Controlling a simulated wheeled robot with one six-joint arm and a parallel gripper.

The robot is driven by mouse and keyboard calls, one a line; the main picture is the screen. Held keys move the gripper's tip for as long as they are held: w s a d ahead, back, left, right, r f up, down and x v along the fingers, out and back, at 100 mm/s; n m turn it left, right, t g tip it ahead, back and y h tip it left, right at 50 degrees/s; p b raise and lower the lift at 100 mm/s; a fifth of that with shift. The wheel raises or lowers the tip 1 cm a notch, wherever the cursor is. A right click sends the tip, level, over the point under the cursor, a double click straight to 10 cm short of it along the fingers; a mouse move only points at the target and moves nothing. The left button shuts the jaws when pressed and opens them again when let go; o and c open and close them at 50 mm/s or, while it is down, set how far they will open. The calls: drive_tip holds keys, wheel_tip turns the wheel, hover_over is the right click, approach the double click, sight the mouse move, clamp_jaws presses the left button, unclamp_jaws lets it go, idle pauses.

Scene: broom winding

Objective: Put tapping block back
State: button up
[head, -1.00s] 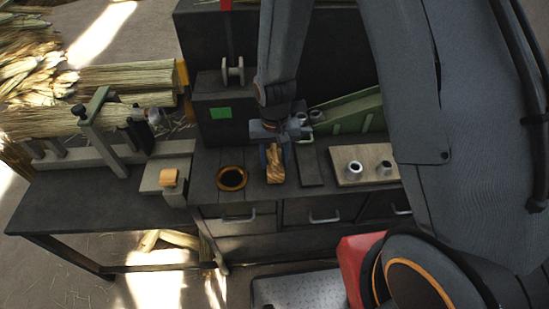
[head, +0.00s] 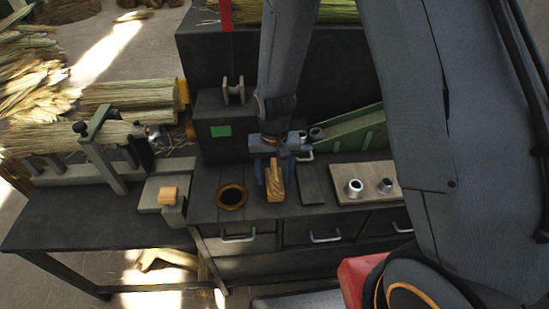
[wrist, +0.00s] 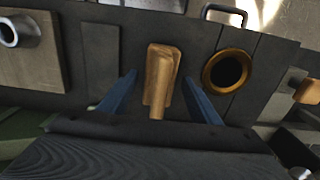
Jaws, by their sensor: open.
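The wooden tapping block (head: 276,184), light brown with a narrower raised part, sits on the dark bench top, just right of a brass-rimmed round hole. My gripper (head: 275,176) is over it, pointing down, with blue fingers on either side of the block. In the wrist view the block (wrist: 158,75) stands between the open fingers (wrist: 158,80), with a visible gap on both sides. Its underside is hidden, so its contact with the bench cannot be fully seen.
The brass-rimmed hole (head: 232,195) lies close on the left. A dark flat plate (head: 312,184) and a wooden board (head: 370,190) with metal ferrules are on the right. A smaller wooden piece (head: 168,194) sits on a grey block further left. A dark cabinet stands behind.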

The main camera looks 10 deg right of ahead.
wheel_tip(320, 180, up, 10)
drive_tip(key=shift+r+b, duration=0.1)
drive_tip(key=shift+b, duration=1.15)
drive_tip(key=shift+d+r, duration=0.15)
drive_tip(key=shift+r, duration=0.1)
drive_tip(key=s+d+r+t, duration=0.1)
drive_tip(key=s+d+r, duration=0.2)
drive_tip(key=s+d, duration=0.4)
drive_tip(key=d, duration=0.5)
drive_tip(key=shift+s+d+r+t, duration=0.2)
drive_tip(key=shift+s+t, duration=0.05)
drive_tip(key=shift+t, duration=0.05)
drive_tip(key=shift+f, duration=0.1)
drive_tip(key=shift+f+b, duration=0.8)
drive_tip(key=shift+f, duration=0.05)
